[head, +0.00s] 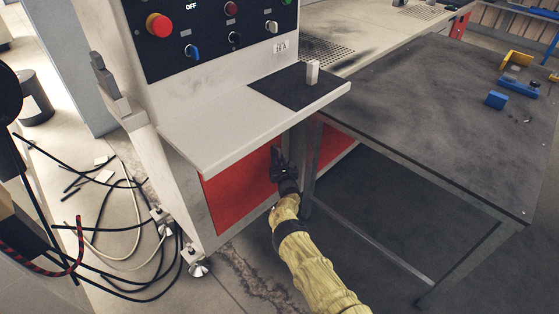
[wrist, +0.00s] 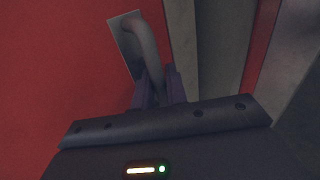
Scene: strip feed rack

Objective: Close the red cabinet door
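The red cabinet door (head: 236,193) is under the grey console shelf, and it fills the left of the wrist view (wrist: 60,70). I cannot tell whether it stands slightly ajar. Its grey bar handle (wrist: 147,45) sits on a pale plate near the door's right edge. My gripper (head: 278,160) is at that edge. In the wrist view my gripper's dark fingers (wrist: 160,90) are on both sides of the handle's lower part, with no clear gap seen. The finger tips are partly hidden by the handle.
A dark-topped table (head: 420,120) stands close on the right, its legs near my arm. The console shelf (head: 225,130) overhangs the door. Loose cables (head: 120,220) lie on the floor at the left. A levelling foot (head: 198,268) is at the cabinet's front corner.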

